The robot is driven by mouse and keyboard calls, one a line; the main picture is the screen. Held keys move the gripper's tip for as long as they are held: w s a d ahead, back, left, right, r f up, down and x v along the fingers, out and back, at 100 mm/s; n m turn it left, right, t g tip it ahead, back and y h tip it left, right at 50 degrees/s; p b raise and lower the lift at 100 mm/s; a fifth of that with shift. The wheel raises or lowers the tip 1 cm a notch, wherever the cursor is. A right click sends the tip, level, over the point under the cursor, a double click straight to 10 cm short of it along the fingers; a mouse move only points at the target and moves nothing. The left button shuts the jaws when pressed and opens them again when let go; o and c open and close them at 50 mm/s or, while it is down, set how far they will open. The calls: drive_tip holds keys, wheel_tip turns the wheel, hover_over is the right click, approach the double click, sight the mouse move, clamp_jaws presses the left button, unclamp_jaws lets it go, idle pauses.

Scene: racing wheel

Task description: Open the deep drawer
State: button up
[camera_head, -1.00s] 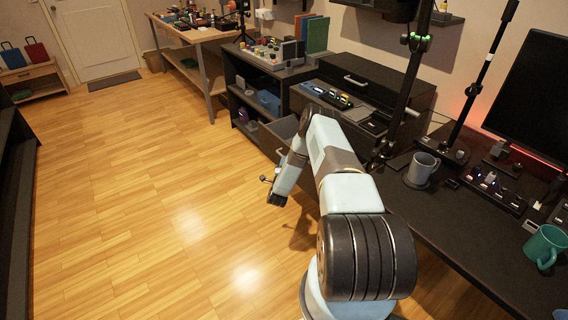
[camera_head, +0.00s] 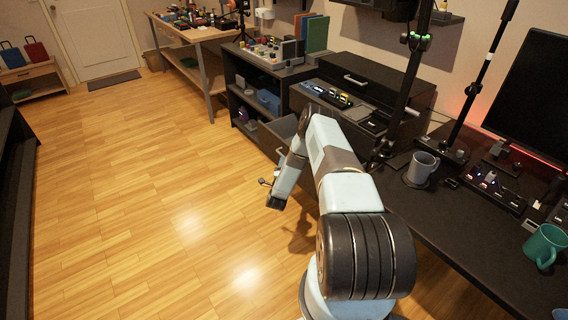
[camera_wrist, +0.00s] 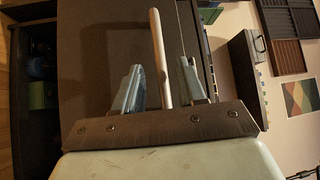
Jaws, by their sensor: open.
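The wrist view shows a broad dark drawer front (camera_wrist: 95,60) with a pale, rod-like handle (camera_wrist: 158,50) across it. My gripper (camera_wrist: 160,82) is open, with one finger on each side of the handle. The handle lies closer to the right finger; I cannot tell whether it touches. In the head view, a grey drawer (camera_head: 279,132) stands out from the dark cabinet, beside my arm. My arm hides much of the drawer and cabinet, and the fingertips are not clear there.
A black cabinet top (camera_head: 370,80) carries small items behind my arm. A desk (camera_head: 455,235) with a grey mug (camera_head: 421,169) and a teal mug (camera_head: 545,246) is on the right. Open shelves (camera_head: 258,95) stand further back. The wooden floor (camera_head: 150,200) on the left is clear.

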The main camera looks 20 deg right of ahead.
drive_tip(key=v, duration=1.1)
drive_tip(key=shift+s+a, duration=0.15)
drive_tip(key=shift+a, duration=0.05)
